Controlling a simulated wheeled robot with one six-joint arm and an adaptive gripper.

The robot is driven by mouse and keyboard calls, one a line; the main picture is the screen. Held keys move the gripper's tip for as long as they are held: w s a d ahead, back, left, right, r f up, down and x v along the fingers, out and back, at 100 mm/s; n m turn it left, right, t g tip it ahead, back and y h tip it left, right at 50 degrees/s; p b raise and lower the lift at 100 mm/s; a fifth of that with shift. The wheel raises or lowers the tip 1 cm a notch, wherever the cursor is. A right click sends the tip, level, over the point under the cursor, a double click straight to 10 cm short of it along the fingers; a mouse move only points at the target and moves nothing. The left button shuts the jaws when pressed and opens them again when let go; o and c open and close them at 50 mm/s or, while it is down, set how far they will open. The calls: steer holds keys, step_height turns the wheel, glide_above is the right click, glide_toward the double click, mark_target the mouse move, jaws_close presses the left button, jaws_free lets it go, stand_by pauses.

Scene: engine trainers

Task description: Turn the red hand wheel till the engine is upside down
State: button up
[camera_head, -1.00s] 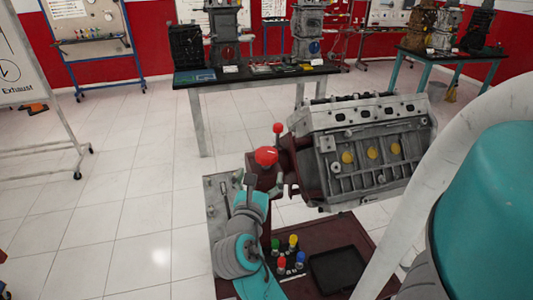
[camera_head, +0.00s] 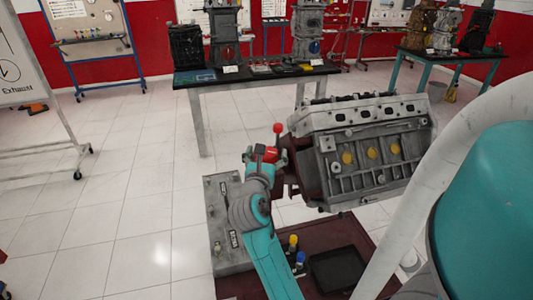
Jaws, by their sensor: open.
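The engine (camera_head: 368,150) is a grey block on a dark red stand, right of centre, with a row of round yellow plugs on its near side. The red hand wheel (camera_head: 268,153) is at its left end, partly hidden by my gripper. A small red knob (camera_head: 278,128) stands up just above it. My gripper (camera_head: 264,158) is open at the wheel, with a finger on either side of the red part. I cannot tell whether the fingers touch it.
The stand's dark red base (camera_head: 325,234) carries a black tray (camera_head: 337,268) and small yellow and blue-capped bottles (camera_head: 296,251). A workbench (camera_head: 250,82) stands behind.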

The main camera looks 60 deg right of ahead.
steer(key=c, duration=1.2)
steer(key=shift+o, duration=0.2)
steer(key=m+g, duration=0.1)
steer(key=g, duration=0.1)
steer(key=m+g, duration=0.2)
steer(key=g, duration=0.1)
steer(key=shift+w+m+h, duration=0.15)
steer(key=shift+m+h, duration=0.15)
steer(key=m+g, duration=0.1)
steer(key=g, duration=0.2)
steer(key=m+g+y, duration=0.1)
steer(key=m+g, duration=0.1)
steer(key=g, duration=0.1)
steer(key=shift+m, duration=0.3)
steer(key=m+g+y, duration=0.2)
steer(key=m+g, duration=0.1)
steer(key=g, duration=0.1)
steer(key=shift+m+g+y, duration=0.3)
steer(key=shift+y, duration=0.1)
steer(key=shift+m+g+y, duration=1.5)
steer(key=shift+g+y, duration=0.3)
steer(key=shift+s+f+y, duration=0.1)
steer(key=shift+s+y, duration=0.1)
steer(key=shift+y, duration=0.2)
